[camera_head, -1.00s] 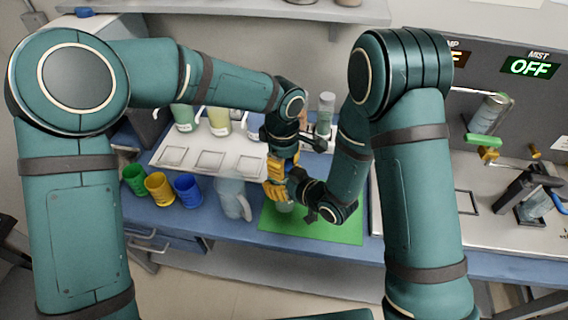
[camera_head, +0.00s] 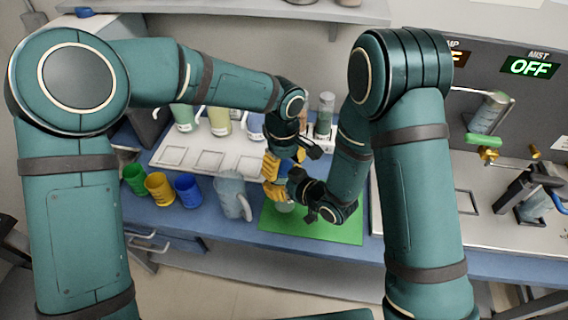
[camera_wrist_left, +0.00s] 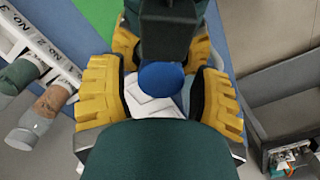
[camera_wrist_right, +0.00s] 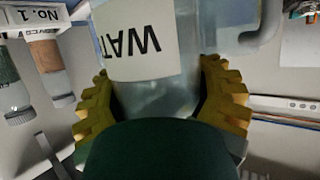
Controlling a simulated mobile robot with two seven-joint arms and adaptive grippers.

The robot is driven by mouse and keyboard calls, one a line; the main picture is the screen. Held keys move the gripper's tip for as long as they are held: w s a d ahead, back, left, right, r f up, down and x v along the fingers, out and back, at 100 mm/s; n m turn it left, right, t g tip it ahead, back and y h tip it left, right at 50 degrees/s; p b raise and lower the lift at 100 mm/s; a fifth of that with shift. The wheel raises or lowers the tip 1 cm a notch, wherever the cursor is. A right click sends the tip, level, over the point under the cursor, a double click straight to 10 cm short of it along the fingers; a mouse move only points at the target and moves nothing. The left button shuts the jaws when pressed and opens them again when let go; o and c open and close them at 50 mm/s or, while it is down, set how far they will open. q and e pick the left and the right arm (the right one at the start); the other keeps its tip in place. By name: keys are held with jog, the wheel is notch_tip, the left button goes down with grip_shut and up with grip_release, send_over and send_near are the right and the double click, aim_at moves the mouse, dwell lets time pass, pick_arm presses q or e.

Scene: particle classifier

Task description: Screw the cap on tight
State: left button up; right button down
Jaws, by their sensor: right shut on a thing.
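My left gripper (camera_head: 283,163) is above my right gripper (camera_head: 275,192) over the green mat (camera_head: 335,222). In the left wrist view, a round blue cap (camera_wrist_left: 162,76) lies between the yellow fingers of my left gripper (camera_wrist_left: 160,95). Dark gaps show on both sides of it, so the fingers look open around it. My right gripper (camera_wrist_right: 160,105) is shut on a clear bottle (camera_wrist_right: 165,98), whose pale base shows in the head view (camera_head: 285,207). The bottle neck is hidden, so I cannot tell how the cap is seated.
A clear pitcher (camera_head: 231,190) stands left of the mat. Green (camera_head: 134,178), yellow (camera_head: 158,187) and blue (camera_head: 188,190) cups stand farther left. A white rack (camera_head: 175,155) with containers is behind. A grey machine (camera_head: 525,110) with a MIST OFF display stands at right.

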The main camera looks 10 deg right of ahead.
pick_arm(q)
jog(key=shift+r, duration=2.3)
jog(key=shift+o, duration=0.3)
notch_tip(320, 180, up, 3)
jog(key=n, duration=0.3)
jog(key=shift+r, duration=0.2)
jog(key=shift+f, duration=4.05)
grip_shut()
